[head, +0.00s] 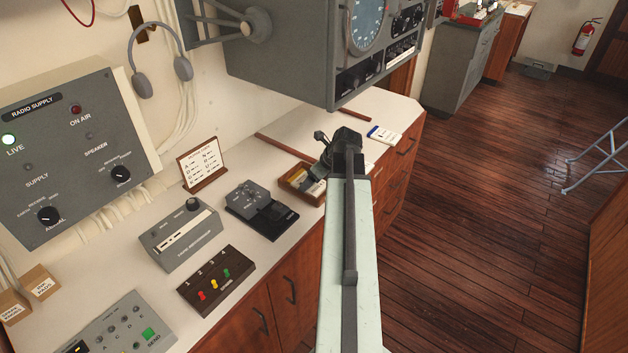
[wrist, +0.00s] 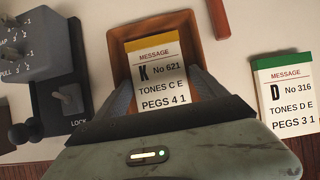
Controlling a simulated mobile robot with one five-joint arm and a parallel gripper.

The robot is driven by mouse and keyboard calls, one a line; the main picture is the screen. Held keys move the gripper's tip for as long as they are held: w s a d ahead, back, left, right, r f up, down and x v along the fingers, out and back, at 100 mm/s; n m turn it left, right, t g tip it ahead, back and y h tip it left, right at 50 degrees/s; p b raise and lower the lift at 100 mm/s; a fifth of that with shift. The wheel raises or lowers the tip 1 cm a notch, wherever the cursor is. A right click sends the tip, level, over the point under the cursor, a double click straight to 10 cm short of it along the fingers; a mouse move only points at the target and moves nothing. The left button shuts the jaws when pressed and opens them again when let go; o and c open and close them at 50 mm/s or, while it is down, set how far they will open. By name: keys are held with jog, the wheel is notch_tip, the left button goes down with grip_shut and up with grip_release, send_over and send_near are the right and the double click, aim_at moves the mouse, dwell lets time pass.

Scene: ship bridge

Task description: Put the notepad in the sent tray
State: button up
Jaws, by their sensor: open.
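A notepad with a yellow top edge (wrist: 155,80), marked MESSAGE, K, No 621, lies in a shallow wooden tray (wrist: 120,58) in the wrist view. The tray (head: 287,181) also shows in the head view, partly behind my arm; I see no label on it. My gripper (wrist: 165,88) is open over the tray, with one finger on each side of the notepad. The notepad's lower edge is hidden by my gripper body. A second notepad with a green top (wrist: 287,95), marked D, No 316, lies on the counter right of the tray.
A blue-topped pad (head: 384,135) lies farther along the counter. A black lever unit (head: 262,210) stands close left of the tray, a small framed card (head: 202,164) behind it. A large grey console (head: 300,50) overhangs the counter. Wooden strips lie near the wall.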

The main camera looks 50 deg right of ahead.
jog(key=p+v, duration=0.7)
jog(key=v, duration=0.1)
jog(key=shift+w, duration=0.15)
jog(key=shift+f, duration=0.1)
